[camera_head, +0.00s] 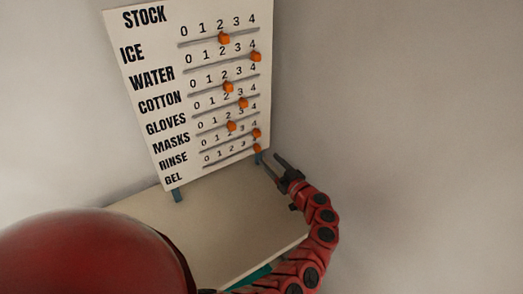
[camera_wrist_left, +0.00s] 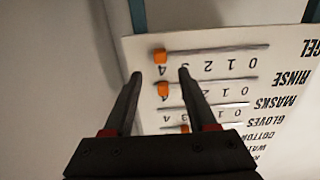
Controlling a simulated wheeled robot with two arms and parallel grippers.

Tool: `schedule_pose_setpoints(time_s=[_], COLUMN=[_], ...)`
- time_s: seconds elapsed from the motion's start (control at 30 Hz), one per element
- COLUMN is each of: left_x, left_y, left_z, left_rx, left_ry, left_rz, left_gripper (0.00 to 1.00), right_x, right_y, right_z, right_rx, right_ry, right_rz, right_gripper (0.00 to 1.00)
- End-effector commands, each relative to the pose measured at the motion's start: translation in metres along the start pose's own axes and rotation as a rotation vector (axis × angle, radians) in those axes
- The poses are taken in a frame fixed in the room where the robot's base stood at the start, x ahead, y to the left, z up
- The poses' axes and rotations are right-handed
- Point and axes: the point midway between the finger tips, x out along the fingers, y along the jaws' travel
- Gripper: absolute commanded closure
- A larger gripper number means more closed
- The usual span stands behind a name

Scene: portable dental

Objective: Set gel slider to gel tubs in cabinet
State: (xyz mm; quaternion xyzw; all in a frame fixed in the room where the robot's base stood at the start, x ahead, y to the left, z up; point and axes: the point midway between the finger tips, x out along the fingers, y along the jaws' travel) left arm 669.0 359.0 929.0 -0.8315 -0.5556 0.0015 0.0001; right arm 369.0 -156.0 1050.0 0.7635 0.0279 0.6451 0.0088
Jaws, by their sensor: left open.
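The white stock board (camera_head: 150,95) stands tilted, with labelled slider rows and orange knobs. The gel slider knob (camera_head: 256,148) is on the lowest track, at its right end by the 4. The knob also shows in the left wrist view (camera_wrist_left: 161,55), where the board appears upside down. My left gripper (camera_head: 272,160) is open and empty, just right of the board's lower right corner. In the wrist view its fingertips (camera_wrist_left: 160,73) straddle the gel and rinse knobs in the picture; I cannot tell whether they touch. No cabinet or gel tubs are in view.
The rinse knob (camera_head: 256,133) sits close above the gel knob, also by its 4. Other knobs sit higher up. The board stands on blue legs (camera_head: 178,195) on a pale tabletop (camera_head: 220,215). A plain wall is behind.

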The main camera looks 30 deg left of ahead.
Motion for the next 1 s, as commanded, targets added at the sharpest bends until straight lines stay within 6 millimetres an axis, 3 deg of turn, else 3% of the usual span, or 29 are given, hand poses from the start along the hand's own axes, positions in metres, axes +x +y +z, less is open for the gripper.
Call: schedule_pose_setpoints(time_s=[0.1,0.3,0.73,1.0], left_x=[0.028,0.055,0.065,0.065], left_y=[0.000,0.001,0.000,0.000], left_z=[-0.003,-0.001,0.000,0.000], left_rx=[0.000,-0.001,-0.002,-0.002], left_ry=[0.005,0.002,0.001,0.001], left_rz=[-0.001,0.002,0.000,0.000], left_gripper=[0.43,0.43,0.43,0.91], right_x=[0.003,0.004,0.004,0.004], right_y=[0.000,0.000,0.000,0.000], right_z=[-0.001,-0.001,-0.001,-0.001], right_rx=[0.000,0.000,0.000,0.000], right_ry=[0.000,0.000,0.000,0.000], right_rz=[0.000,0.000,0.000,0.000], right_gripper=[0.28,0.28,0.28,0.28])
